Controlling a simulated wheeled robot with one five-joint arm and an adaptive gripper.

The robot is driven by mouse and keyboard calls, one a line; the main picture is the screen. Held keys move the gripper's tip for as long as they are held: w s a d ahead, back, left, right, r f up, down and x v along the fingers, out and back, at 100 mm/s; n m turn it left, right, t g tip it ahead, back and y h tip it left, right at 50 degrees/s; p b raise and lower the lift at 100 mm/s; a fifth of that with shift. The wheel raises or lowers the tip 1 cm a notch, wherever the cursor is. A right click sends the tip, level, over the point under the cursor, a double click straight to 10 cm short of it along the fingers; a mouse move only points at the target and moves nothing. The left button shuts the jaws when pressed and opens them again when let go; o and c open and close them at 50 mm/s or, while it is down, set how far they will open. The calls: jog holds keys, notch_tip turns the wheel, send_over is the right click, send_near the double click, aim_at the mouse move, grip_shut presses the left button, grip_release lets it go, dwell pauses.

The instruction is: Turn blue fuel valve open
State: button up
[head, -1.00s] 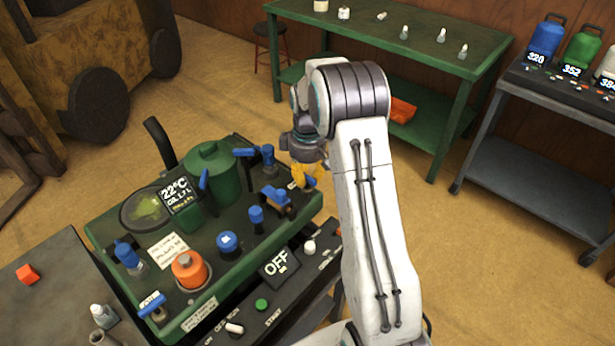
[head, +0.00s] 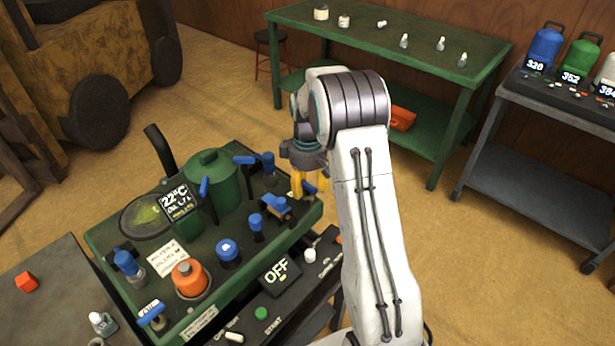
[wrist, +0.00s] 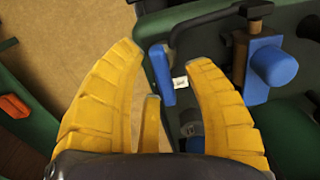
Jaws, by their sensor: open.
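A blue lever handle (wrist: 160,65) shows in the wrist view between my gripper's yellow fingers, near a small white label too small to read. A blue lever (head: 311,187) also shows at the green machine's far right corner in the head view, partly hidden by the fingers. I take it as the fuel valve, but no label confirms this. My gripper (wrist: 163,58) is open, with fingers on both sides of the handle; I cannot tell whether they touch it. My gripper (head: 308,183) points down over that corner in the head view.
The green machine (head: 130,232) carries other blue levers and knobs, an orange cap (head: 189,278) and a green canister (head: 213,178). A blue block-shaped part (wrist: 272,64) stands right of the fingers. A green table (head: 400,50) and grey cart (head: 520,170) stand behind.

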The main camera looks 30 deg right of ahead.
notch_tip(320, 180, up, 12)
dwell(0.6)
jog(key=shift+f, duration=0.1)
dwell(0.4)
